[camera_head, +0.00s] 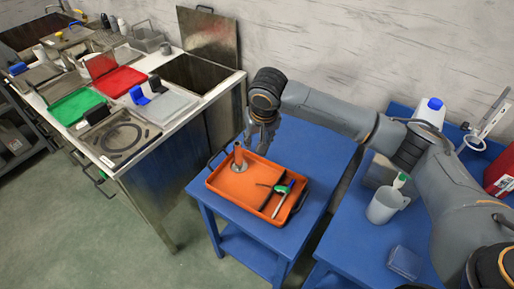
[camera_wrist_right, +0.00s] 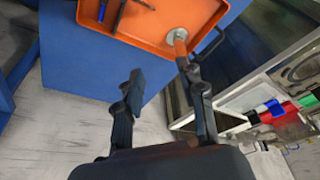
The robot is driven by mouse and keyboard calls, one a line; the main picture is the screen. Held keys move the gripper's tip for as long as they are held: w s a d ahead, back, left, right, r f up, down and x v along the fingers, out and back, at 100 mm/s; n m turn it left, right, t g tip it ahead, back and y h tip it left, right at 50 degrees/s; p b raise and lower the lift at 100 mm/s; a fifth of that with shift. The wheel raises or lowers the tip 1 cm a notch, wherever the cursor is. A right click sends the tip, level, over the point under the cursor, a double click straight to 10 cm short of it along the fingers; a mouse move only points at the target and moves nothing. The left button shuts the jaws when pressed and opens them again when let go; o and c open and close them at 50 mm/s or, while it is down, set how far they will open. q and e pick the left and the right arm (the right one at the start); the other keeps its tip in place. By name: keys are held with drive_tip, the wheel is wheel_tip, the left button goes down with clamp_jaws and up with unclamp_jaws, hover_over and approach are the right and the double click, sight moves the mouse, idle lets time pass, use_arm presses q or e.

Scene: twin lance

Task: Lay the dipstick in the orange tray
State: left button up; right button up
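The orange tray (camera_head: 222,184) lies on a blue table and also fills the top of the right wrist view (camera_wrist_right: 150,30). In it stands a copper-coloured tube (camera_head: 239,156) on a round metal base; it also shows in the wrist view (camera_wrist_right: 180,45). A green-and-white handled tool (camera_head: 281,196) and dark thin pieces (camera_head: 270,186) lie in the tray's right part. I cannot tell which piece is the dipstick. My right gripper (camera_head: 261,146) is open and empty beyond the tray's back edge. In the wrist view (camera_wrist_right: 160,76) one fingertip overlaps the tube's end; contact is unclear. My left gripper is not in view.
A steel counter (camera_head: 165,165) with red (camera_head: 118,82) and green (camera_head: 77,106) trays stands at left. A second blue table (camera_head: 345,235) at right holds a grey jug (camera_head: 382,206), a blue box (camera_head: 404,262) and a white bottle with a blue cap (camera_head: 431,112). The floor in front is clear.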

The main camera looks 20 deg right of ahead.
drive_tip(key=v, duration=0.5)
drive_tip(key=shift+r, duration=0.2)
